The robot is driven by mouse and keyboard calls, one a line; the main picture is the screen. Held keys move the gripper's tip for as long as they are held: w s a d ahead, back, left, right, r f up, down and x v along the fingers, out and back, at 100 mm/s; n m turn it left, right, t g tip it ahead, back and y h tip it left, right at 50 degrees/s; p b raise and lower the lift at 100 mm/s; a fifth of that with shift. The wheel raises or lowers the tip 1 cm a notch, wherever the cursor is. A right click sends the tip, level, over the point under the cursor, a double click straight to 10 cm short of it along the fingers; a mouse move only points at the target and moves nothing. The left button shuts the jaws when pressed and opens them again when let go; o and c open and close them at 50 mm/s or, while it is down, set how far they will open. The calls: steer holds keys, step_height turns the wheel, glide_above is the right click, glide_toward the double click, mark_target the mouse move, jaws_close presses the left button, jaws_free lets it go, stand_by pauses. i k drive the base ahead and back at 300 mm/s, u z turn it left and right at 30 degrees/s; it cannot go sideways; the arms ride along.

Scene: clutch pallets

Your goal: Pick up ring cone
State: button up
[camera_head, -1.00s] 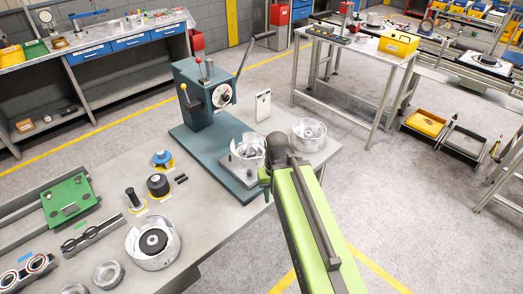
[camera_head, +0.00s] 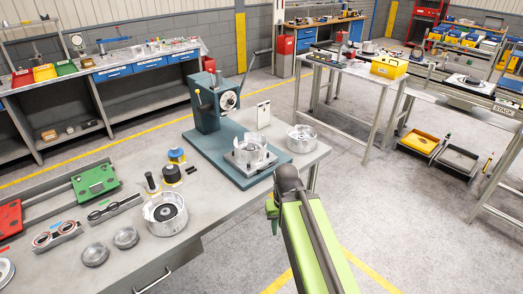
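Which part is the ring cone I cannot tell for sure. Round metal parts on the workbench (camera_head: 225,213) are candidates. A silver cup with a dark centre (camera_head: 165,213) stands at the front, with two small grey rings (camera_head: 95,253) (camera_head: 125,237) to its left. A silver bowl-like part (camera_head: 301,138) sits at the bench's right end. Another silver part (camera_head: 250,152) sits on the press base. My green arm reaches up from the bottom right, its dark joint beside the bench's right edge. My gripper's fingers cannot be made out, and nothing is seen held.
A green lever press (camera_head: 210,103) stands on the bench. A steel table with a yellow bin (camera_head: 389,67) stands beyond open floor.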

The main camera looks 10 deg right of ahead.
mark_target(250, 145)
steer(key=u, duration=0.15)
steer(key=i, duration=0.9)
steer(key=z, duration=0.1)
